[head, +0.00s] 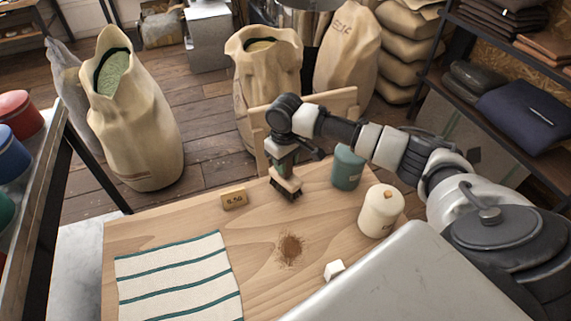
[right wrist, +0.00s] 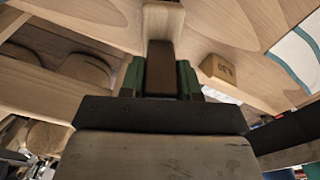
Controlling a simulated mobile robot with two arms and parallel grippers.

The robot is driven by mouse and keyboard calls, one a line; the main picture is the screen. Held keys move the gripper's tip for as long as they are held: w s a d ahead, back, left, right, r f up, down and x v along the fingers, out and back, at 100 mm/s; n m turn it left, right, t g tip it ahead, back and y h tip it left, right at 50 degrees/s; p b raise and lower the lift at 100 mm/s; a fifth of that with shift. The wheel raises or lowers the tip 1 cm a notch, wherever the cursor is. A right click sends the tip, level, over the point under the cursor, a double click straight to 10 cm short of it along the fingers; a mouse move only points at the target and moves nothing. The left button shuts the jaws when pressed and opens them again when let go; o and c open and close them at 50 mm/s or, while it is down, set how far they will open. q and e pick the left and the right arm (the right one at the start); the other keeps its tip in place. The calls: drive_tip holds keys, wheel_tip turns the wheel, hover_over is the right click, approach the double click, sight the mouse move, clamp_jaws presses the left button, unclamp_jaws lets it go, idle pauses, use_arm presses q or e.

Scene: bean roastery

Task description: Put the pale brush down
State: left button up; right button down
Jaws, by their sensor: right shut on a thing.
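The pale brush (head: 289,184) has a light wooden body and dark bristles that point down. My right gripper (head: 283,170) is shut on it from above, over the back part of the wooden table (head: 190,220). The bristles are at or just above the tabletop; I cannot tell if they touch. In the right wrist view the green fingertips (right wrist: 160,78) stand either side of a brown part, with the brush's pale wood (right wrist: 163,20) beyond. My left gripper is not in view.
A brown powder patch (head: 290,249) lies in front of the brush. A small wooden sign (head: 234,198) and striped cloth (head: 180,279) are left. A teal canister (head: 347,168), cream canister (head: 381,212) and white cube (head: 334,270) are right. Bare table lies between.

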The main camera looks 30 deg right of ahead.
drive_tip(key=shift+f, duration=0.75)
drive_tip(key=c, duration=0.8)
unclamp_jaws()
drive_tip(key=shift+f, duration=0.1)
wheel_tip(320, 180, up, 12)
drive_tip(key=shift+r, duration=0.15)
